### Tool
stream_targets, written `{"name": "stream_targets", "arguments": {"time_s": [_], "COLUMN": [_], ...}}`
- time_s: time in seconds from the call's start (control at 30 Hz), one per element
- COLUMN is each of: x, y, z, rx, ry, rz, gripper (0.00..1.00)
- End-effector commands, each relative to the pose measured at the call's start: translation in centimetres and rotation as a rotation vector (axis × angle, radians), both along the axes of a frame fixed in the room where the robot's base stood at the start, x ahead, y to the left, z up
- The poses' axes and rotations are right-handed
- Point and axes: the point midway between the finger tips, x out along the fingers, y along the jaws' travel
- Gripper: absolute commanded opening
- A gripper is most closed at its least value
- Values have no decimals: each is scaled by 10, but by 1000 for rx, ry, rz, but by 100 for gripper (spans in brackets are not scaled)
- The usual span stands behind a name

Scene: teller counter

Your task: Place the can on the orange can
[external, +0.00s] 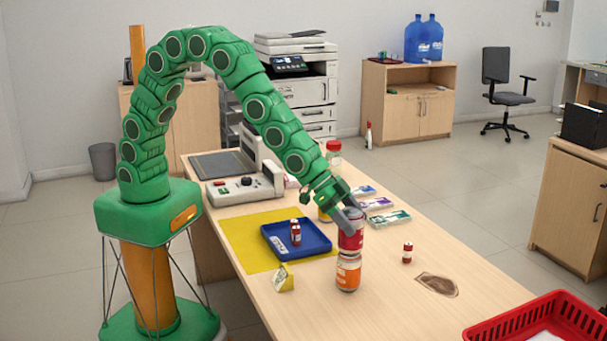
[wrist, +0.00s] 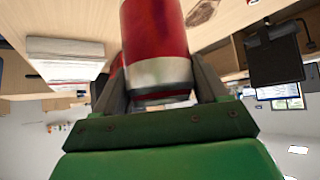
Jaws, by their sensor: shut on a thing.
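A red can (external: 350,230) is in my gripper (external: 350,217), and its lower end meets the top of the orange can (external: 348,272) in the external view. I cannot tell whether the two cans touch or a thin gap is left. The orange can stands upright on the wooden counter. The red can looks upright and lined up above it. In the wrist view the red can (wrist: 157,45) sits between the two grey fingers of my gripper (wrist: 160,85), which are shut on it. The orange can is not visible there.
A blue tray (external: 268,246) with a small red can-like item lies on a yellow mat (external: 240,241) to the left. A small red battery-like item (external: 407,253) stands right of the cans. A red basket (external: 490,331) is at the front right. A red-capped jar (external: 333,150) stands behind.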

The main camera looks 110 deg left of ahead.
Motion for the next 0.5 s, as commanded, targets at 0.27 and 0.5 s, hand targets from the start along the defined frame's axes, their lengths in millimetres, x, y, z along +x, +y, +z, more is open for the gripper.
{"name": "stream_targets", "arguments": {"time_s": [0.27,0.5], "x": [0,0], "y": [0,0], "z": [-2,-2], "rx": [0,0], "ry": [0,0], "rz": [0,0], "gripper": [91,98]}}
